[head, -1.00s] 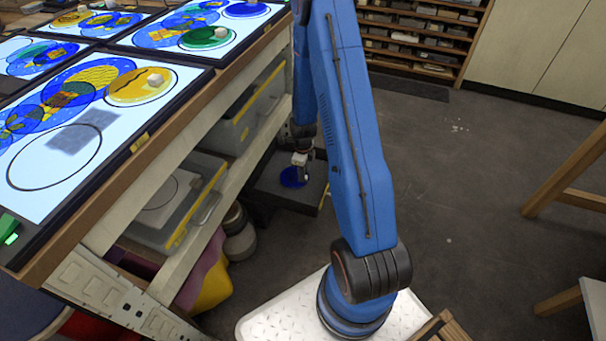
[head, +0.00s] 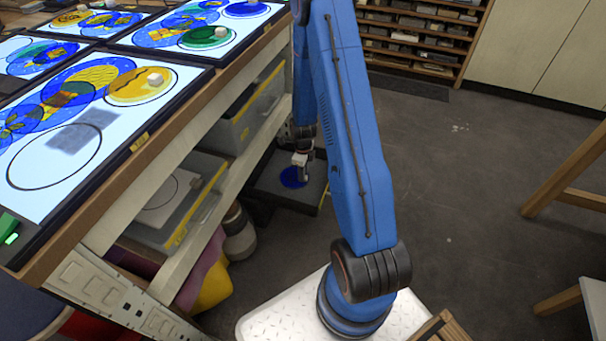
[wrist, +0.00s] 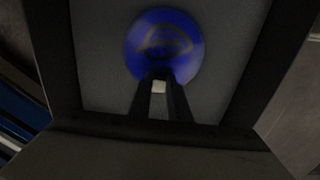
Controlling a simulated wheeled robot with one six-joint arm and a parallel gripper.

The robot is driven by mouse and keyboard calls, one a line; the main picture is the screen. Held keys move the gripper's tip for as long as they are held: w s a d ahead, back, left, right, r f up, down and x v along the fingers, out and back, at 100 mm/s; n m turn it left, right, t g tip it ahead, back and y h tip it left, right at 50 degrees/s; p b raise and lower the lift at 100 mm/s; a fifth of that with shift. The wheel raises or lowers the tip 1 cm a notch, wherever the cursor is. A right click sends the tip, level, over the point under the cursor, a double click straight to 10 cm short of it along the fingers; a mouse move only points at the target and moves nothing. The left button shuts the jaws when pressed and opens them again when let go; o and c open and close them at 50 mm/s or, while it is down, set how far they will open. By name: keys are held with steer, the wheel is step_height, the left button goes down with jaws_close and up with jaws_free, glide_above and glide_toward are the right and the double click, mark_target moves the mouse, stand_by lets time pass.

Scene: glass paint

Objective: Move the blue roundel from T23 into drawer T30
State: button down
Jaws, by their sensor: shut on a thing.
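The blue roundel (head: 290,178) shows low in the gap beside the long bench, over a dark grey open drawer (head: 268,190). In the wrist view the roundel (wrist: 165,40) is a round blue disc with a darker curved mark, inside the dark rim of the drawer (wrist: 225,138). My gripper (head: 303,177) is shut on the roundel's small pale grip block, which shows between the fingers in the wrist view (wrist: 159,86). The roundel lies within the drawer's outline; I cannot tell whether it touches the floor of the drawer.
Light tables (head: 110,125) with coloured roundels and pale blocks top the bench at left. Grey bins with yellow edges (head: 180,205) stand on the shelf below. A wooden trestle (head: 560,180) is at right. The floor (head: 450,170) between is clear.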

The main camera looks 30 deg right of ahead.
steer(key=c, duration=1.6)
jaws_free()
steer(key=shift+f, duration=0.1)
steer(key=shift+o, duration=0.2)
step_height(320, 180, up, 12)
